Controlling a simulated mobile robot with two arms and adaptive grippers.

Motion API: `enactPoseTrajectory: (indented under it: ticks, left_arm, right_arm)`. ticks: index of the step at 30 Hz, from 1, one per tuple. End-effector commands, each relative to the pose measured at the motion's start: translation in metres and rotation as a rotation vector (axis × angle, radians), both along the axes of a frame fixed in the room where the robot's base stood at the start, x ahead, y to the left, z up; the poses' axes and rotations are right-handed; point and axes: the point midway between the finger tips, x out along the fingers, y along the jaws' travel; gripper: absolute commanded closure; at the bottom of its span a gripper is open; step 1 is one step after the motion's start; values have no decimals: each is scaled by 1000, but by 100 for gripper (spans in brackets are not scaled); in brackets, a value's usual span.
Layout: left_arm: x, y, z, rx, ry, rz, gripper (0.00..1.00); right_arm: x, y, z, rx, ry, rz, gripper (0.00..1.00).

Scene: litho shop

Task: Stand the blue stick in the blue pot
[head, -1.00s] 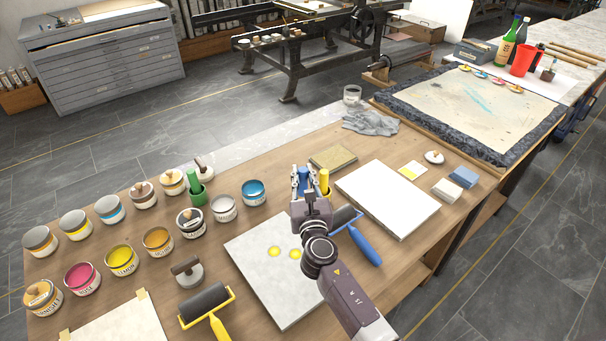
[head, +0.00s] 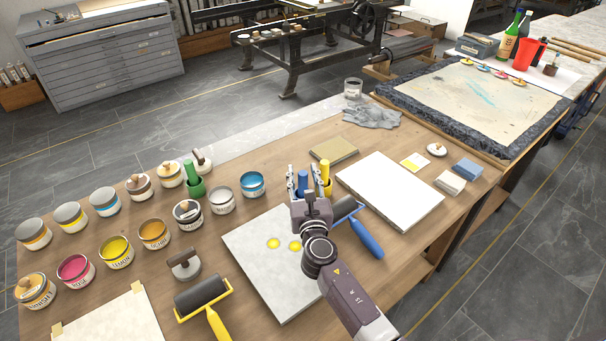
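The blue stick (head: 303,181) stands upright between the two fingers of my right gripper (head: 304,180). The fingers are spread, with a gap on each side of the stick, so the gripper looks open around it. The stick's lower end and the blue pot are hidden behind the gripper body, so I cannot see whether the stick is in the pot. My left gripper is not in view.
Close on the right, a yellow stick (head: 325,172) stands in a yellow holder. A green stick in a green pot (head: 195,187) is farther left. A blue-handled roller (head: 366,240), a grey slab (head: 262,262) and several ink tins surround the gripper.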

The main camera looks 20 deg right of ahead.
Motion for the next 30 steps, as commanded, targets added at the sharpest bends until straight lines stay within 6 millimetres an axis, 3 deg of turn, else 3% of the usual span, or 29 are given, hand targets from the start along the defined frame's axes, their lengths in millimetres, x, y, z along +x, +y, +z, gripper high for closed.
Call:
enactPoseTrajectory:
  ticks: [11, 17, 24, 30]
  left_arm:
    - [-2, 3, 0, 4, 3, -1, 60]
    - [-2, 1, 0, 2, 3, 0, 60]
    - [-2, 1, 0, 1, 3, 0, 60]
    - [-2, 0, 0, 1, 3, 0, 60]
  right_arm:
    - [-5, 1, 0, 0, 0, 0, 62]
    - [-35, 6, -1, 1, 2, 0, 62]
    - [-84, 15, -1, 1, 3, 1, 62]
    - [-110, 19, -1, -1, 1, 0, 62]
